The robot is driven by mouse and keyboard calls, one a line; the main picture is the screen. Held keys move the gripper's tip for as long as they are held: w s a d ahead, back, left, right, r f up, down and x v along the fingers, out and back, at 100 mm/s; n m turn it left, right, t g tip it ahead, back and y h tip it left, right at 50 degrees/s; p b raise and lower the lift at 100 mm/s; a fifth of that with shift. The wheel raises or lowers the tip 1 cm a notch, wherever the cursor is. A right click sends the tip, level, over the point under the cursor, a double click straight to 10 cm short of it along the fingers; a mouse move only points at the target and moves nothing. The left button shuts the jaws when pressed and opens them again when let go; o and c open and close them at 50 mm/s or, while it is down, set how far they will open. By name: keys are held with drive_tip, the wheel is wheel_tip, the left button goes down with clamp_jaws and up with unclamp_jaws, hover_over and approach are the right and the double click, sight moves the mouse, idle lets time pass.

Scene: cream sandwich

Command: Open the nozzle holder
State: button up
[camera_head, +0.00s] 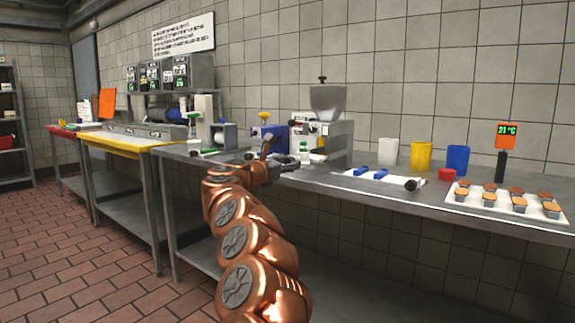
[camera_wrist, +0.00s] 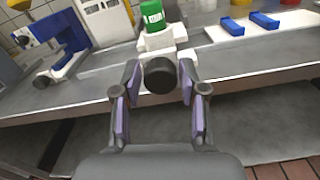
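In the wrist view, a black round knob (camera_wrist: 160,75) points toward me at the front of a white fitting (camera_wrist: 160,40). A green-capped part (camera_wrist: 152,14) stands above the white fitting. I take this fitting to be the nozzle holder, though no label confirms it. My gripper (camera_wrist: 160,84) is open, its purple-padded fingers apart on either side of the knob. I cannot tell whether they touch it. In the head view my gripper (camera_head: 275,161) is at the counter's front edge, below the machine, and my wrist partly hides the spot.
A metal machine with a hopper (camera_head: 327,103) stands behind on the counter (camera_head: 450,208). A blue device (camera_head: 274,136) is to its left. To the right are a white tray with blue pieces (camera_head: 375,175), cups (camera_head: 421,156) and a tray of small cakes (camera_head: 505,203).

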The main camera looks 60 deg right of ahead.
drive_tip(key=shift+o, duration=1.1)
drive_tip(key=shift+f, duration=0.1)
drive_tip(key=a, duration=1.2)
drive_tip(key=shift+w, duration=0.25)
